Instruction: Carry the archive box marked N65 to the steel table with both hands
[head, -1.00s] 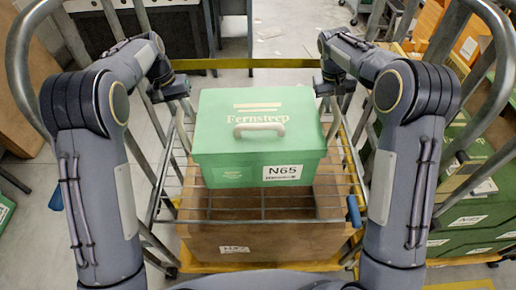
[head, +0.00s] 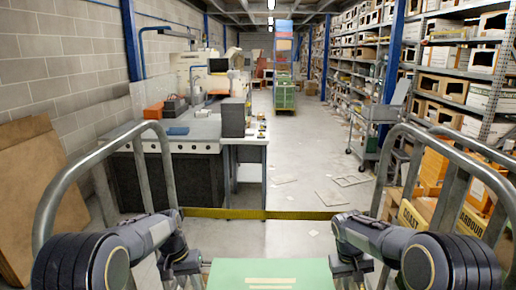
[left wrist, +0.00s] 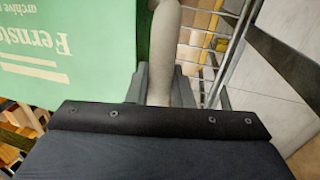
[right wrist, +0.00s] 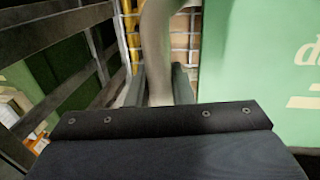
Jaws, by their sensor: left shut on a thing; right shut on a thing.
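The green archive box (head: 270,276) shows only the far part of its lid at the bottom of the head view; the N65 label is out of view now. In the left wrist view its lid (left wrist: 65,50) carries pale lettering, and the right wrist view shows the lid edge (right wrist: 255,60). My left gripper (head: 182,268) is at the box's left side, shut on a pale side handle (left wrist: 165,50). My right gripper (head: 350,268) is at the right side, shut on a matching handle (right wrist: 157,50). A grey-topped table (head: 195,140) stands ahead on the left; its material is unclear.
Tubular cart rails (head: 65,185) rise on both sides, with a yellow bar (head: 265,214) across the far end. A grey trolley (head: 372,125) stands ahead right by loaded shelving (head: 455,62). The middle aisle (head: 300,150) is mostly open, with flat sheets on the floor.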

